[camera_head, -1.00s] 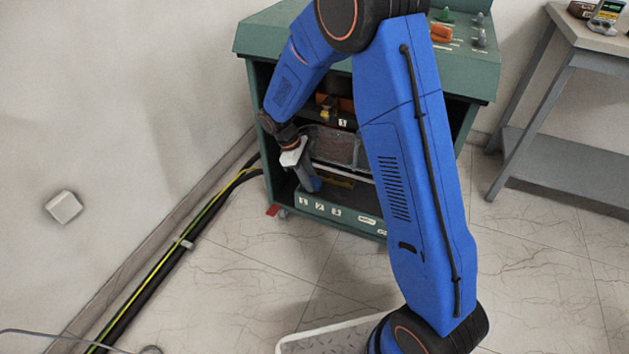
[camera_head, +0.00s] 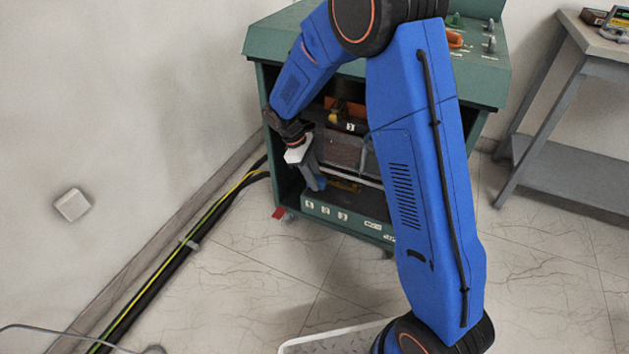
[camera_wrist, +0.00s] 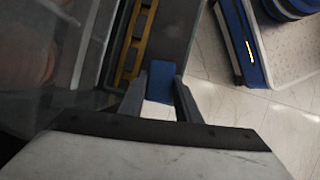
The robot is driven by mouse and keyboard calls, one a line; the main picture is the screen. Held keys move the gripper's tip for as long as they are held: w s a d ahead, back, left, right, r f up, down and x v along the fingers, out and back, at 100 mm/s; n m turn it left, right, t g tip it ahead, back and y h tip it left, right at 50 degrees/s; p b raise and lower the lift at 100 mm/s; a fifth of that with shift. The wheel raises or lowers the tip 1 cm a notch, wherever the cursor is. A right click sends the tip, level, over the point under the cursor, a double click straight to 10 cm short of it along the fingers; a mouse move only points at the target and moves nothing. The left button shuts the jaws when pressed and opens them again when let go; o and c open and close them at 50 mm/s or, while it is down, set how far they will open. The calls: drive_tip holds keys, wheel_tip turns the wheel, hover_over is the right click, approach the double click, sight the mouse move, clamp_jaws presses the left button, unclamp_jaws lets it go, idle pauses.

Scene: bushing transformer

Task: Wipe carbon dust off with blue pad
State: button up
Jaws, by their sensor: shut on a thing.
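My gripper (camera_head: 317,182) reaches down into the open front of the green cabinet (camera_head: 262,110), at its left side. In the wrist view, my gripper (camera_wrist: 160,92) is shut on the blue pad (camera_wrist: 160,82), held between its two grey fingers. The blue pad (camera_head: 321,183) shows only as a small patch in the head view, just above the cabinet's lower front panel. I cannot make out carbon dust, or whether the pad touches a surface.
A yellow slotted strip (camera_wrist: 137,40) runs beside the pad. The numbered lower panel (camera_head: 345,217) closes the cabinet's front bottom. Black and yellow-green cables (camera_head: 190,240) run along the wall at left. A grey bench (camera_head: 570,160) stands at right. Open tiled floor lies in front.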

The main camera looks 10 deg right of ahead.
drive_tip(key=shift+r, duration=0.15)
drive_tip(key=s+a, duration=0.7)
drive_tip(key=s, duration=0.2)
drive_tip(key=shift+s, duration=0.4)
idle(0.5)
drive_tip(key=shift+a, duration=0.1)
